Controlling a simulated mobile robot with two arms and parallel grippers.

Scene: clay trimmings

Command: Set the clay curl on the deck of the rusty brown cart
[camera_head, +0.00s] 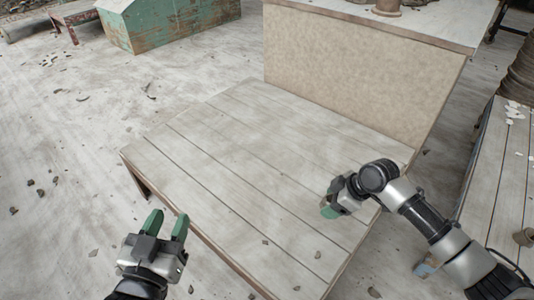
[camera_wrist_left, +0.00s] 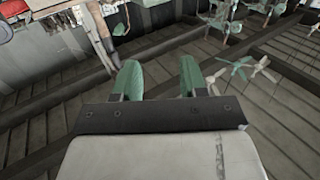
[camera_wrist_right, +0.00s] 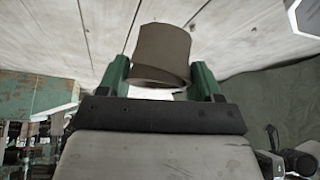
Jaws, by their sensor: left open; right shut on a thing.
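The clay curl (camera_wrist_right: 160,50) is a grey-brown, rolled, cup-like piece in the right wrist view. My right gripper (camera_head: 330,210) is shut on it, the green fingers on either side of it. In the head view that gripper is over the right part of a low planked deck, and the curl is hidden there. My left gripper (camera_head: 166,224) is open and empty, near the deck's front left edge. The planked deck (camera_head: 215,140) is pale and bare with a brownish edge. I cannot tell for sure whether it is the rusty brown cart.
A pale box-like block (camera_head: 350,75) stands behind the deck. A green chest (camera_head: 170,22) and a low reddish frame (camera_head: 80,14) are at the back left. A planked table (camera_head: 495,170) is on the right. Small scraps lie on the floor.

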